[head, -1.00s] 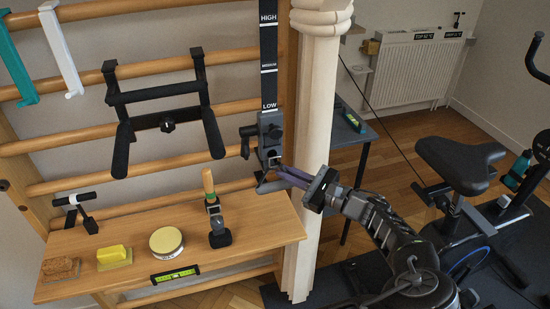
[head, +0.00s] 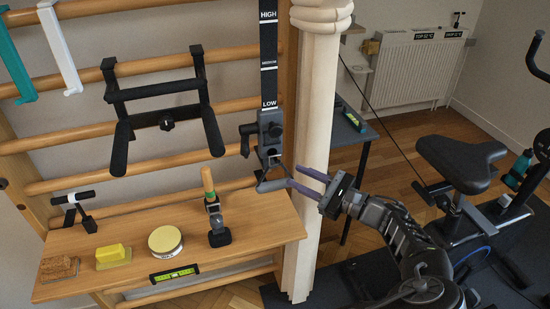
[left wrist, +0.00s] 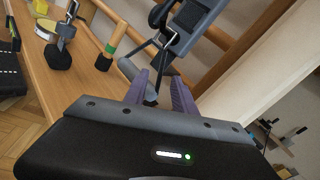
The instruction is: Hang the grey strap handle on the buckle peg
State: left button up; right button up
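The buckle (head: 271,132) is a dark grey block at the lower end of a black strap marked HIGH, MEDIUM and LOW, beside the pale post. The grey strap handle (head: 270,186) hangs just below it by thin dark straps that reach the buckle's lower part, where the peg is too small to make out clearly. My left gripper (head: 294,177) has its purple fingers spread at the handle's right end. In the left wrist view, the handle (left wrist: 128,68) and its straps show between and beyond the open fingers (left wrist: 160,76). My right gripper is not in view.
The pale post (head: 312,110) stands close behind my left gripper. A wooden shelf (head: 120,232) at left holds a sponge, yellow block, round tin and clamp-like tool. A black bar attachment (head: 165,120) hangs on the wall bars. An exercise bike (head: 462,160) stands at right.

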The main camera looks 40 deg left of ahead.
pick_arm(q)
jog(key=shift+d, duration=1.75)
